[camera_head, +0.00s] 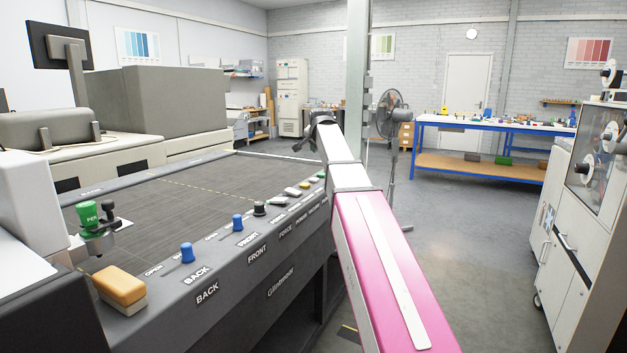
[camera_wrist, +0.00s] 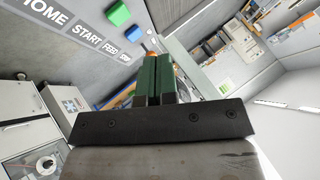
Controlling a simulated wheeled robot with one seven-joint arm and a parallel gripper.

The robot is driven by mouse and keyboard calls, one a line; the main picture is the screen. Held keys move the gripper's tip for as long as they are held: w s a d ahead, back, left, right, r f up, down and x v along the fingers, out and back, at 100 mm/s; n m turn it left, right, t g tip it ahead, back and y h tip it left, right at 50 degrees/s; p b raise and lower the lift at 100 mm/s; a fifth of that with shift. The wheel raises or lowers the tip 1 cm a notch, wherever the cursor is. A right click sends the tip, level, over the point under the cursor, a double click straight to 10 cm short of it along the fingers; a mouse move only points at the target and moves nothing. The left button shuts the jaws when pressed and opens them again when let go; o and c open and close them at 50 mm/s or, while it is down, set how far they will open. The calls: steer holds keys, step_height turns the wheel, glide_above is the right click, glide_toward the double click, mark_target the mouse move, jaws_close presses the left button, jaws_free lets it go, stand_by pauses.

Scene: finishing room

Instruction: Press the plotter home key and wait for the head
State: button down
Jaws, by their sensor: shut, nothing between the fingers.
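The plotter (camera_head: 165,190) is the long dark flatbed at left, with a row of knobs and keys along its front edge. Its pen head, with a green PEN cap (camera_head: 90,216), stands at the near left end of the bed. In the wrist view the HOME label (camera_wrist: 47,11) is at the top left; no key beside it shows in that frame. A green key (camera_wrist: 117,14) and a blue key (camera_wrist: 131,33) sit by the START and FEED labels.
A large amber button (camera_head: 121,286) and blue knobs (camera_head: 187,253) are on the near panel. A standing fan (camera_head: 390,113) and a blue workbench (camera_head: 480,128) are behind. A white cabinet (camera_head: 575,215) stands at right. The floor between is open.

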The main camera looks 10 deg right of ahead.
mark_target(315, 179)
steer(key=shift+f, duration=0.1)
steer(key=shift+f, duration=4.3)
steer(key=shift+f, duration=0.15)
steer(key=shift+f, duration=0.25)
steer(key=shift+f, duration=0.5)
steer(key=shift+r, duration=0.9)
steer(key=shift+r, duration=0.1)
